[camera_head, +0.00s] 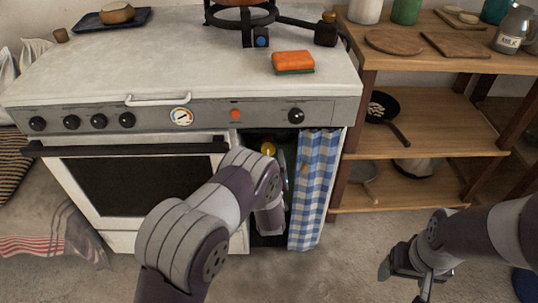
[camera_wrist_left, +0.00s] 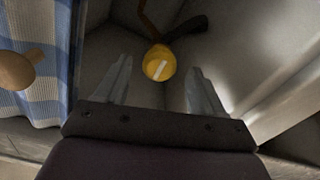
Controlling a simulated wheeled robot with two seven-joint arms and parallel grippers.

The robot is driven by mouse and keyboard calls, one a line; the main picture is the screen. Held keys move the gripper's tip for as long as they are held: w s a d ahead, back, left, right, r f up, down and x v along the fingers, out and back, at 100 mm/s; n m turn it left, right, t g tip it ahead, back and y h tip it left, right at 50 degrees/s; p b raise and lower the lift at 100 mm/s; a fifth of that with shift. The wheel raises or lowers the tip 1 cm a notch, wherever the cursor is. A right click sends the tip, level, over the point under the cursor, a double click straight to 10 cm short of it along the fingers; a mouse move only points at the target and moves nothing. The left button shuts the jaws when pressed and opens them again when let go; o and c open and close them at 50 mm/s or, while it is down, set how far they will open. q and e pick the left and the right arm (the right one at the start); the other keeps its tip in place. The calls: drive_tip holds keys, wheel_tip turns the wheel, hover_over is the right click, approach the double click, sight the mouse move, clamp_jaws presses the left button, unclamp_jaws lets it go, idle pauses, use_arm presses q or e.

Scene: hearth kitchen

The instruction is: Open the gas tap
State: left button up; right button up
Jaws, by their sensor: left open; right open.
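The gas tap is a round yellow knob (camera_wrist_left: 159,63) with a pale bar across its face, seen in the left wrist view. The bar runs diagonally. The yellow knob also shows in the head view (camera_head: 268,149), inside the dark cupboard opening under the counter. My left gripper (camera_wrist_left: 158,85) is open and reaches into the cupboard. The knob lies between and beyond its fingertips, and no contact is visible. In the head view my left arm hides most of this gripper. My right gripper (camera_head: 405,280) hangs above the floor at the right, away from the cupboard.
A blue checked curtain (camera_head: 314,185) hangs at the cupboard's right side, with a wooden knob-like piece (camera_wrist_left: 18,72) beside it. A dark pipe (camera_wrist_left: 180,35) is behind the tap. The oven (camera_head: 130,180) stands left, and wooden shelves (camera_head: 440,125) stand right. An orange sponge (camera_head: 293,62) lies on the counter.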

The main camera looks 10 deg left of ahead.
sight(269, 153)
use_arm(q)
drive_tip(key=shift+b+x, duration=0.3)
drive_tip(key=shift+x, duration=1.7)
drive_tip(key=c, duration=1)
drive_tip(key=shift+c, duration=0.3)
drive_tip(key=shift+n, duration=0.3)
drive_tip(key=n+b, duration=0.1)
drive_tip(key=n, duration=0.2)
drive_tip(key=shift+d+f+n, duration=0.1)
drive_tip(key=shift+n, duration=0.2)
drive_tip(key=n+b, duration=0.1)
drive_tip(key=n, duration=0.4)
drive_tip(key=n+b, duration=0.1)
drive_tip(key=n, duration=0.3)
drive_tip(key=shift+n+b, duration=0.35)
drive_tip(key=shift+n, duration=0.05)
drive_tip(key=shift+n+b, duration=0.65)
drive_tip(key=shift+n, duration=1.25)
drive_tip(key=shift+d, duration=0.1)
